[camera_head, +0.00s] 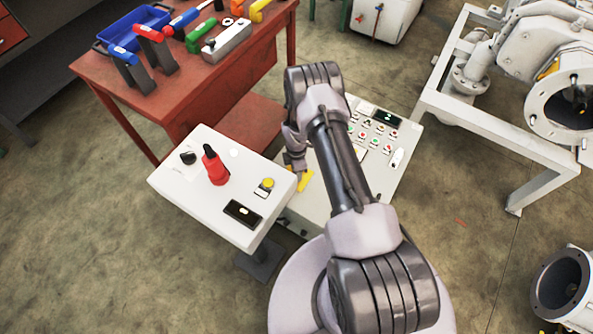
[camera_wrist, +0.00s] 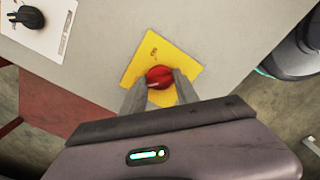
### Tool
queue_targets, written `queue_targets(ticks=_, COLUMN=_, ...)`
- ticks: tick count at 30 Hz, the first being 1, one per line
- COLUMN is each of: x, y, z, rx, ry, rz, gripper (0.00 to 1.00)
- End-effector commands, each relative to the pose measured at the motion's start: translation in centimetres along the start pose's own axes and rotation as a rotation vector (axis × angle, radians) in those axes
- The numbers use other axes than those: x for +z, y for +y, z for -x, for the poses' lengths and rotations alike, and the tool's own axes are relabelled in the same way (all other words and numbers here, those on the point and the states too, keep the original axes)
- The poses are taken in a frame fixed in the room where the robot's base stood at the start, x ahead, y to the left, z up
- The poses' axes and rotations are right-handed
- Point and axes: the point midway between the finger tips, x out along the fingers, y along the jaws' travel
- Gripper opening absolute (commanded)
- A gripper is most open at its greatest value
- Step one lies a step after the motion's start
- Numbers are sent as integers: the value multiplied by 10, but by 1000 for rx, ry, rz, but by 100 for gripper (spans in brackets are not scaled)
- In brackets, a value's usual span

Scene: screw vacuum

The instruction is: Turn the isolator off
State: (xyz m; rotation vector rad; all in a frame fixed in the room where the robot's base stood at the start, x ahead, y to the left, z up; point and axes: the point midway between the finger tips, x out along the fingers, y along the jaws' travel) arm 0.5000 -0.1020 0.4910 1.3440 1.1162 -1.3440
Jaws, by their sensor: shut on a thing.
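The isolator is a red rotary knob (camera_wrist: 159,76) on a yellow plate (camera_wrist: 185,59), seen in the wrist view. The plate also shows in the head view (camera_head: 305,181) at the left edge of a light control panel (camera_head: 318,208). My gripper (camera_wrist: 161,88) is shut on the red knob, with one finger on each side. In the head view my gripper (camera_head: 296,163) is beside the yellow plate, and my arm hides the knob there. A pale mark crosses the knob's face. The lettering on the plate is too small to read.
A white box (camera_head: 215,225) with a red handle (camera_head: 215,168) stands left of the panel. Behind it is a red workbench (camera_head: 240,70) with tools and a blue bin (camera_head: 130,22). A white frame with machinery (camera_head: 470,110) stands at right. Floor is open at lower left.

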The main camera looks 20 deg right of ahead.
Motion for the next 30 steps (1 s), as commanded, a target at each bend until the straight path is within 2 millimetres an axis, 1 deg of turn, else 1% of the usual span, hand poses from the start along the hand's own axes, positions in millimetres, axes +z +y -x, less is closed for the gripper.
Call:
queue_targets(ticks=3, x=0, y=0, z=0, rx=0, ry=0, rz=2, gripper=0)
queue_targets(ticks=4, x=0, y=0, z=0, rx=0, ry=0, rz=2, gripper=42)
queue_targets(ticks=6, x=0, y=0, z=0, rx=0, ry=0, rz=1, gripper=56)
queue_targets(ticks=7, x=0, y=0, z=0, rx=0, ry=0, rz=1, gripper=58)
queue_targets(ticks=15, x=0, y=0, z=0, rx=0, ry=0, rz=0, gripper=58)
queue_targets(ticks=17, x=0, y=0, z=4, rx=0, ry=0, rz=0, gripper=58)
queue_targets(ticks=19, x=0, y=0, z=14, rx=1, ry=0, rz=0, gripper=58)
queue_targets(ticks=20, x=0, y=1, z=20, rx=2, ry=0, rz=0, gripper=58)
queue_targets(ticks=23, x=0, y=1, z=49, rx=2, ry=0, rz=0, gripper=58)
queue_targets(ticks=27, x=0, y=1, z=95, rx=2, ry=0, rz=0, gripper=58)
queue_targets(ticks=30, x=0, y=1, z=125, rx=3, ry=0, rz=1, gripper=58)
